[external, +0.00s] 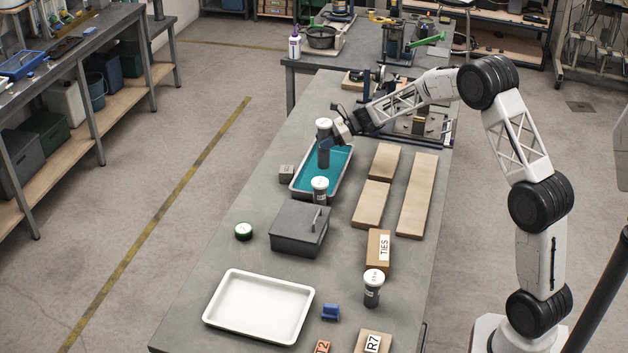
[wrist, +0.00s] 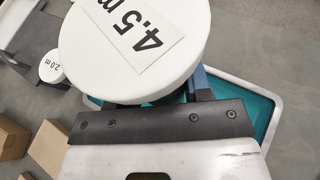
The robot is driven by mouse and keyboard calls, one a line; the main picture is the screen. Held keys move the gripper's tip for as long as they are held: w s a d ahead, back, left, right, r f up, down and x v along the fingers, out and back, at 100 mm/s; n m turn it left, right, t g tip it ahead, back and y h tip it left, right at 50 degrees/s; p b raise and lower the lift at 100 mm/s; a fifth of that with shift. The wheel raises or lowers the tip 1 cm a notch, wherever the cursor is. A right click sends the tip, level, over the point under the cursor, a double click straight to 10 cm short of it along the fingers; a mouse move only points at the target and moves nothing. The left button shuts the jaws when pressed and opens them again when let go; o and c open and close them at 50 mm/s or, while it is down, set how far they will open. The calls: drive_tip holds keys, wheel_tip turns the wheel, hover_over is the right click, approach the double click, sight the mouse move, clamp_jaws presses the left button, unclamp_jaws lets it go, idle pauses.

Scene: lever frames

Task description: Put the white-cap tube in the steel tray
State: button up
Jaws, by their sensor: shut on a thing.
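My gripper (external: 334,141) is shut on a dark tube with a white cap (external: 323,124), held upright over the teal-floored tray with a pale metal-looking rim (external: 296,186). Whether the tube's base touches the tray floor I cannot tell. In the wrist view the held tube's cap (wrist: 138,40) reads "4.5 m" and hides most of the fingers; the tray's rim (wrist: 288,100) shows behind. A second white-capped tube (external: 319,185) stands by the tray's near end, its base partly hidden by the grey box. A third (external: 373,290) stands near the table's right front.
The grey lidded box (external: 300,232) sits just before the teal-floored tray. A white tray (external: 258,308) lies empty nearer the camera. Wooden boards (external: 416,195) and a TIES block (external: 378,250) lie to the right. A small grey block (external: 286,174) is left of the teal-floored tray.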

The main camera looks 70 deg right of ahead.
drive_tip(key=shift+f, duration=1.7)
drive_tip(key=shift+f, duration=0.15)
drive_tip(key=o, duration=1.2)
drive_tip(key=shift+o, duration=0.2)
drive_tip(key=shift+v, duration=0.85)
drive_tip(key=v, duration=1)
drive_tip(key=shift+s, duration=0.15)
